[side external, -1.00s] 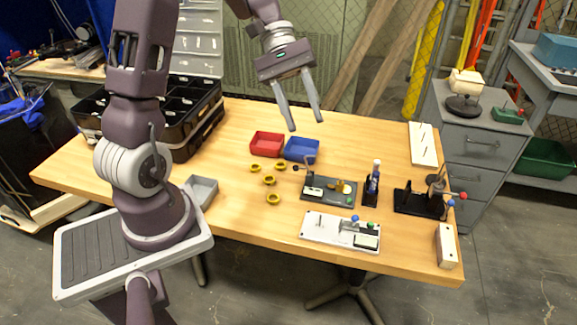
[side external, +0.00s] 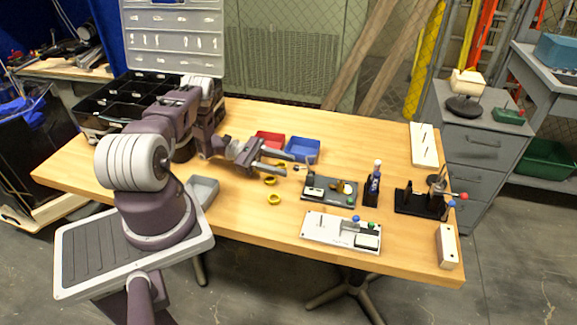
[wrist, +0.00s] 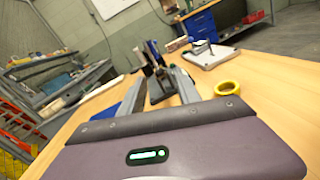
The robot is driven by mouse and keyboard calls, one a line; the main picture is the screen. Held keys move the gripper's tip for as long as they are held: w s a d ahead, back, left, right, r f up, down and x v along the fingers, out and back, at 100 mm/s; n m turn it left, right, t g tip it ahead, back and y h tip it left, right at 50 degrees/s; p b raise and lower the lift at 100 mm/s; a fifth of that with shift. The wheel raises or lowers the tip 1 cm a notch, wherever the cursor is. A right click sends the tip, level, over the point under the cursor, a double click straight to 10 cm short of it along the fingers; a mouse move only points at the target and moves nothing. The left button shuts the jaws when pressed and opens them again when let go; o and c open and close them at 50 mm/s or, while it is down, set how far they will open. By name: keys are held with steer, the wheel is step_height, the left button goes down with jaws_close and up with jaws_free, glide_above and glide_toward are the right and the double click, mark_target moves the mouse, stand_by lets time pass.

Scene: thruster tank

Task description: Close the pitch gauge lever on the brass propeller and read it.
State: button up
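The brass propeller (side external: 346,187) sits on the right part of a dark gauge plate (side external: 342,201) in the side external view. A white block with a dark face (side external: 314,192) stands on the plate's left part. A thin lever-like rod (side external: 310,163) rises at the plate's back left; its exact angle is too small to tell. My gripper (side external: 284,163) is low over the table, left of the plate, with its fingers apart and pointing right toward the rod's end. In the wrist view my gripper (wrist: 158,82) is open, with nothing visibly held between its fingers.
Yellow rings (side external: 274,199) lie below my gripper, one close to it in the wrist view (wrist: 228,88). A red bin (side external: 270,138) and blue bin (side external: 303,149) stand behind it. A white board (side external: 328,231) with coloured knobs is in front; a bottle in a black holder (side external: 373,185) is right.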

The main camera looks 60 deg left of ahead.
steer(key=shift+x, duration=1.15)
jaws_close()
stand_by(0.5)
